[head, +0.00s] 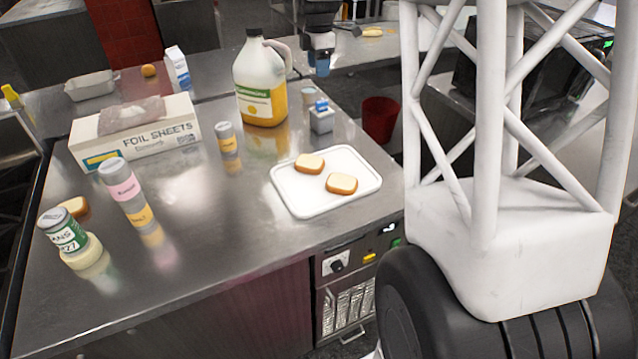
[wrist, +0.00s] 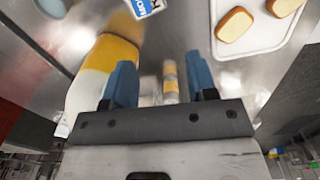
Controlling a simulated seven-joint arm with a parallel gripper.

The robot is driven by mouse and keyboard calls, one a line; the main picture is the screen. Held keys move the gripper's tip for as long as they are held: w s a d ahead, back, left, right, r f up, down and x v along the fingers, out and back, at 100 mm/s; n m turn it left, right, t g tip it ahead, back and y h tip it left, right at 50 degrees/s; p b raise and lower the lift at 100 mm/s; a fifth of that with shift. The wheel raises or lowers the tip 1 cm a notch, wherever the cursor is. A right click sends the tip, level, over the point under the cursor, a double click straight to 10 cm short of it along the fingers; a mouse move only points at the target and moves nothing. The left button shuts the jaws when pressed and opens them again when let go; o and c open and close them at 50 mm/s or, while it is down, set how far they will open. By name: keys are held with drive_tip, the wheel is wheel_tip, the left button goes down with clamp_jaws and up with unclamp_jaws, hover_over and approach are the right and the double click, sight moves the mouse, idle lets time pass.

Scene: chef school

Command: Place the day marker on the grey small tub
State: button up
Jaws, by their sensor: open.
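A small grey tub (head: 321,123) stands on the steel counter to the right of the large jug. A small blue piece (head: 321,105), apparently the day marker, shows at its top. I cannot tell exactly how it rests there. In the wrist view a blue-and-white face with lettering, which looks like the marker (wrist: 146,7), is cut off at the top edge. My gripper (head: 321,68) is above the counter behind the tub, apart from it. In the wrist view its blue fingers (wrist: 160,82) are apart, with nothing held between them.
The jug (head: 262,80) stands close left of my gripper. A small can (wrist: 170,80) shows beyond the finger gap. A white tray (head: 287,200) with two bread slices lies in front. The foil box (head: 140,140) and several cans stand left. Bare counter lies front centre.

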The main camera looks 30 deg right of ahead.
drive_tip(key=s+a+r+m+t, duration=0.1)
drive_tip(key=s+a+r+m, duration=0.25)
drive_tip(key=s+a, duration=0.5)
drive_tip(key=s+a+r+m, duration=0.2)
drive_tip(key=s+a+m, duration=0.3)
drive_tip(key=s, duration=0.7)
drive_tip(key=s+a+f+m, duration=0.2)
drive_tip(key=s, duration=0.5)
drive_tip(key=s+a+f+m+t, duration=0.1)
drive_tip(key=s+a+f+m, duration=0.1)
drive_tip(key=s, duration=0.6)
drive_tip(key=s+a+f+m, duration=0.2)
drive_tip(key=s+a+m, duration=0.1)
drive_tip(key=s, duration=0.5)
drive_tip(key=shift+a+m, duration=0.4)
drive_tip(key=shift+m, duration=0.35)
